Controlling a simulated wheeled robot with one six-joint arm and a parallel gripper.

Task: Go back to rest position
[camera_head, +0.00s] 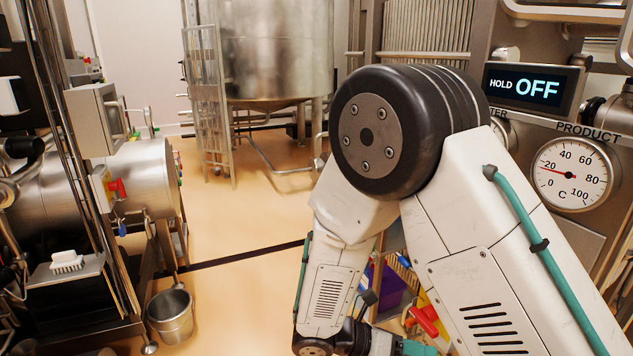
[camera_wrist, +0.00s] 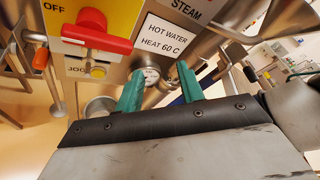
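My arm fills the right and lower middle of the head view, bent at a large dark joint. My gripper (camera_wrist: 160,82) shows two teal fingers standing apart in the wrist view, with nothing held between them. Only a teal bit of the gripper shows at the bottom edge of the head view. A red handle (camera_wrist: 92,36) on a yellow plate marked OFF is left of the fingers. A sign (camera_wrist: 164,50) reading HOT WATER HEAT 60 C is beyond the fingertips.
A display (camera_head: 530,89) reading HOLD OFF and a round temperature dial (camera_head: 570,173) are at the right. A steel tank (camera_head: 270,50) stands at the back. Steel machinery, a brush (camera_head: 67,261) and a bucket (camera_head: 170,316) are at the left. Open floor (camera_head: 225,220) lies between.

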